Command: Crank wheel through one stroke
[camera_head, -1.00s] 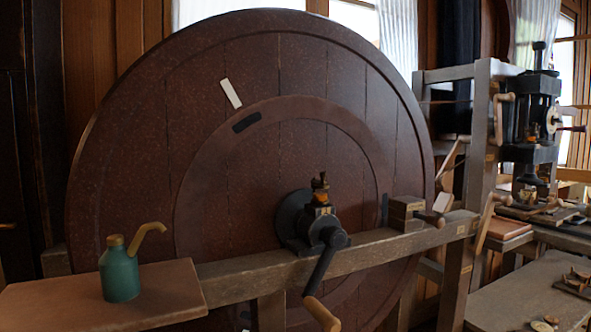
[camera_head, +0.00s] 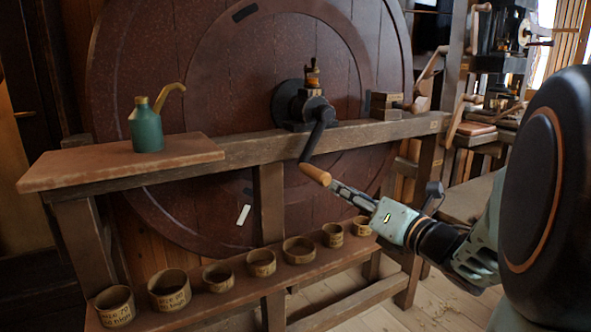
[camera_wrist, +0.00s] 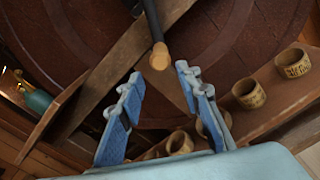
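The large dark red-brown wheel (camera_head: 215,70) stands upright behind a wooden beam. Its crank arm (camera_head: 317,135) hangs down from the dark hub and ends in a tan wooden handle (camera_head: 314,174). My gripper (camera_head: 336,186) is just right of and below the handle's free end. In the wrist view my gripper (camera_wrist: 160,74) is open, its blue-padded fingers spread. The handle's round end (camera_wrist: 159,56) shows between and just beyond the fingertips, with no clear contact. A white mark (camera_head: 243,214) is low on the wheel, left of the crank.
A green oil can (camera_head: 146,130) stands on the left shelf (camera_head: 110,165). Several labelled wooden rings (camera_head: 262,262) line the low plank below the crank. The beam (camera_head: 240,148) crosses behind the crank. A wooden block (camera_head: 385,105) sits on the beam to the right.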

